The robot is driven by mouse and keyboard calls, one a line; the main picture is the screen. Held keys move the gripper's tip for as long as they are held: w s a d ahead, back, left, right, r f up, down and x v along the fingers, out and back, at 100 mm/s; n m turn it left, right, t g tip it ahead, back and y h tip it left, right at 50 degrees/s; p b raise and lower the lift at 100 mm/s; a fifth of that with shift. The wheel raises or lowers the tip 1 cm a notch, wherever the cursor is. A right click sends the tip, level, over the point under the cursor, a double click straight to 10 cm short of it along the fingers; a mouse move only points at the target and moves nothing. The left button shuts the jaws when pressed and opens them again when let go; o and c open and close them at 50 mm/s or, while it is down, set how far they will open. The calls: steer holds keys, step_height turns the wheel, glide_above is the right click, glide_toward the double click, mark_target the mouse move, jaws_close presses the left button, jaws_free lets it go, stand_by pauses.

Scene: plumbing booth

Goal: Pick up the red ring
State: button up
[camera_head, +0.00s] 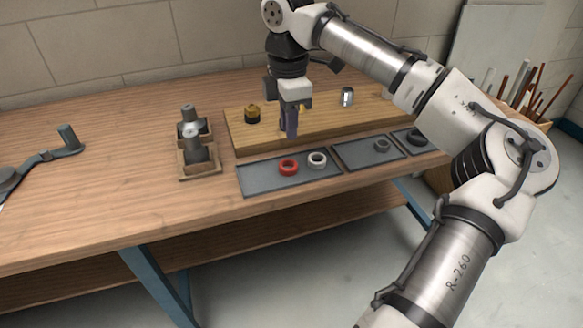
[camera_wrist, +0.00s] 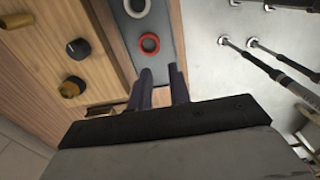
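The red ring (camera_head: 289,173) lies flat on a grey tray (camera_head: 258,182) near the front edge of the workbench. A whitish ring (camera_head: 318,165) lies just right of it on the same tray. My gripper (camera_head: 291,133) points down above the wooden board, behind and above the red ring, and touches neither ring. In the wrist view the red ring (camera_wrist: 157,44) shows beyond the fingertips, with the whitish ring (camera_wrist: 146,11) at the top edge. My gripper (camera_wrist: 160,75) has a gap between its fingers and holds nothing.
A raised wooden board (camera_head: 245,136) behind the tray bears a brass-and-black fitting (camera_head: 252,115) and a metal cylinder (camera_head: 347,97). Another tray (camera_head: 357,157) to the right holds a grey ring (camera_head: 382,146). A metal fitting in a wooden stand (camera_head: 197,152) is at left.

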glide_toward(291, 164)
steer(key=s, duration=0.1)
steer(key=s+f, duration=0.2)
steer(key=shift+s+a+f, duration=0.15)
steer(key=shift+a, duration=0.1)
steer(key=shift+w+d+f+p, duration=0.1)
steer(key=shift+f+p, duration=0.1)
steer(key=shift+f, duration=1.15)
steer(key=shift+w+d+f+p, duration=0.1)
steer(key=shift+f+p, duration=0.05)
steer(key=shift+f, duration=1.15)
steer(key=shift+c, duration=0.5)
jaws_close()
